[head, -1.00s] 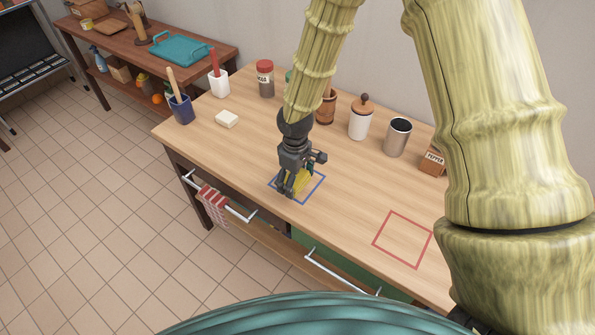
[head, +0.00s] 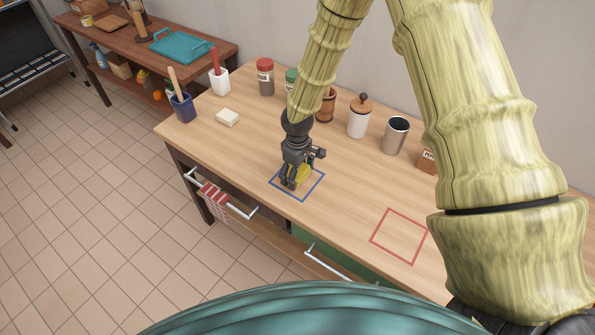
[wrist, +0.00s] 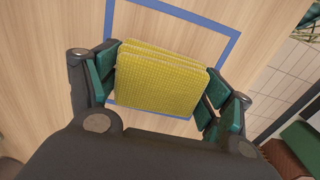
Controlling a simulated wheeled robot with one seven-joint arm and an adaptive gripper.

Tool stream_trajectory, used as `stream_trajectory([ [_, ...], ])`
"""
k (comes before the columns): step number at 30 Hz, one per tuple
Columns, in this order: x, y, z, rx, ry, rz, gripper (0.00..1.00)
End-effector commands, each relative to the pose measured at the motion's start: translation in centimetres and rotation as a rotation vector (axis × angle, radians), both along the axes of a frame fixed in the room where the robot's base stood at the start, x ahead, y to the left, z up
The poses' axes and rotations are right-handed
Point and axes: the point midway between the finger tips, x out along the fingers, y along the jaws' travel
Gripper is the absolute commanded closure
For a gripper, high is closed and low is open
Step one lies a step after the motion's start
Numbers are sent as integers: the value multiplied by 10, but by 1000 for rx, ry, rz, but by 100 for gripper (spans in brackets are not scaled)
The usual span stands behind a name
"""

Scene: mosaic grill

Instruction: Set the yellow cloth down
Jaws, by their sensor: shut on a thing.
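The yellow cloth (wrist: 160,78) is a folded, textured pad between the two green-padded fingers of my gripper (wrist: 163,92) in the wrist view. My gripper is shut on it. In the head view my gripper (head: 291,184) points down at the blue outlined square (head: 312,193) on the wooden table, and the cloth (head: 303,173) shows partly behind the fingers. The cloth is over the blue square, low at the tabletop; I cannot tell whether it touches the wood. The blue outline also shows around the cloth in the wrist view (wrist: 190,17).
A red outlined square (head: 383,254) lies empty on the table (head: 345,215) to the right. A striped towel (head: 214,201) hangs on the front rail.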

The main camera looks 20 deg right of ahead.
Motion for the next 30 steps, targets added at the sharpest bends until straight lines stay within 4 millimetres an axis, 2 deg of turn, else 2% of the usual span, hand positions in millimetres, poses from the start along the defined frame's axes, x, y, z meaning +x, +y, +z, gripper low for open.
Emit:
stream_trajectory([
  [9, 0, 0, -4, 0, 0, 0, 46],
  [10, 0, 0, -3, 0, 0, 0, 15],
  [12, 0, 0, -3, 0, 0, 0, 2],
  [13, 0, 0, -3, 0, 0, 0, 0],
  [23, 0, 0, -3, 0, 0, 0, 0],
  [30, 1, 0, 8, 0, -2, -1, 0],
])
